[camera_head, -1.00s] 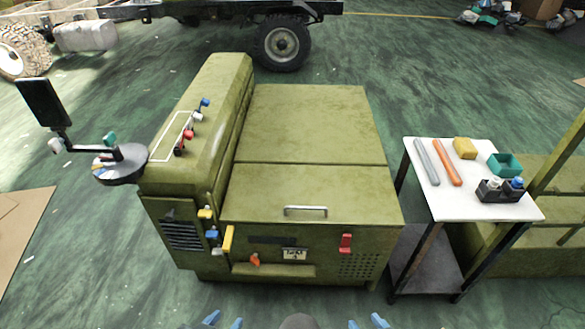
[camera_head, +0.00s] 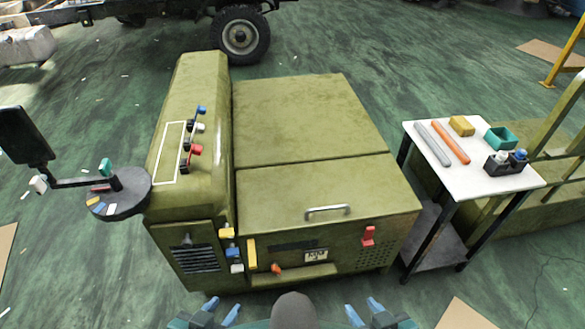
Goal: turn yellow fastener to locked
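The olive-green chassis box (camera_head: 270,205) stands in front of me. On its front face, left of the middle, are a small yellow piece (camera_head: 227,233) and an upright yellow bar (camera_head: 252,252). I cannot tell which of the two is the yellow fastener, or its lock state. Blue (camera_head: 232,252) and white (camera_head: 237,268) pieces sit below the small yellow one. My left gripper (camera_head: 221,309) is at the bottom edge, fingers apart and empty. My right gripper (camera_head: 365,310) is further right at the bottom edge, also open and empty. Both are apart from the box.
An orange knob (camera_head: 277,268) and a red latch (camera_head: 369,236) are on the same front face. A handle (camera_head: 327,211) is on the lid. Coloured levers (camera_head: 195,150) are on the left hump. A white table (camera_head: 470,185) with tools stands right. A round tray (camera_head: 125,200) is left.

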